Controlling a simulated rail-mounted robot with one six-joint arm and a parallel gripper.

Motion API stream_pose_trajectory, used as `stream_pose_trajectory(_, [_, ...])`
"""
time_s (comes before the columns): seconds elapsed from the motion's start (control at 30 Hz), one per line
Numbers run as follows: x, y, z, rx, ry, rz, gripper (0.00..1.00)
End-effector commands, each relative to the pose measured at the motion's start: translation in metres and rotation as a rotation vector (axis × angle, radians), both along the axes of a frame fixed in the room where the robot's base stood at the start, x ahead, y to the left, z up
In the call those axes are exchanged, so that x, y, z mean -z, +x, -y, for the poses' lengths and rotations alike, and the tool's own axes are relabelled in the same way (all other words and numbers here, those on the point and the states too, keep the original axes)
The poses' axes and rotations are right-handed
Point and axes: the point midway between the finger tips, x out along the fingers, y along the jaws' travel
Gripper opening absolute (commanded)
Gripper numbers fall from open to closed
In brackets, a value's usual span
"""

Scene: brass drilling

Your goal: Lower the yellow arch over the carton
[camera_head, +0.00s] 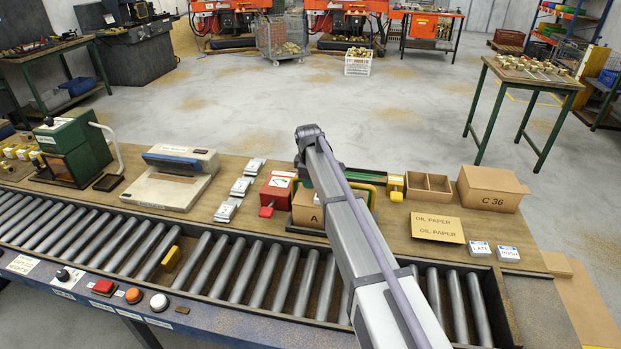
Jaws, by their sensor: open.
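An open-looking brown carton marked A (306,208) stands at the back edge of the roller conveyor, partly covered by my arm. A thin, rounded yellow edge (374,188) with green beside it shows just right of my arm, behind the carton. It may be the yellow arch; most of it is hidden, so I cannot tell whether it is raised or lowered. A yellow block (396,187) sits at the right end of a green bar there. My arm crosses the carton from the front right and bends down at its far end. My gripper is hidden behind it.
A red box (275,191) stands left of the carton. A scale (177,178) is farther left.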

Motion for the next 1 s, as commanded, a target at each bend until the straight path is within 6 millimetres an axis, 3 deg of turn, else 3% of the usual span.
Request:
stream_pose_trajectory(0.17, [-0.005,-0.001,0.0,0.0,0.001,0.0,0.42])
stream_pose_trajectory(0.27, [-0.019,-0.003,-0.001,0.0,0.001,0.0,0.42])
stream_pose_trajectory(0.63, [-0.103,-0.018,-0.004,0.0,0.0,0.0,0.42])
stream_pose_trajectory(1.0, [-0.106,-0.02,-0.005,0.0,0.0,0.0,0.42])
